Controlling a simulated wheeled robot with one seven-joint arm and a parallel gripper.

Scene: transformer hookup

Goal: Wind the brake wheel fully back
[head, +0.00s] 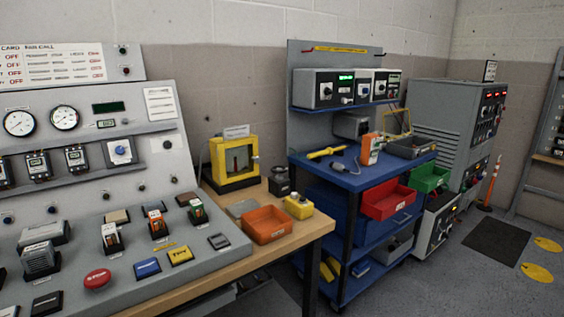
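I cannot make out a brake wheel in the head view; nothing here clearly reads as one. My gripper is not in view. A grey sloped control console (215,262) fills the left, with round gauges (64,118), small meters (76,158), a red push button (97,278) and several switches. A yellow-framed box (233,160) stands on the wooden bench, with a small knob or handle on its right side. A small black device (279,181) sits right of it; its details are too small to tell.
An orange tray (266,224) and a yellow block (298,206) lie on the wooden bench (318,225). A blue cart (352,181) holds tools, a red bin (387,200) and a green bin (429,178). A grey cabinet (434,120) stands behind.

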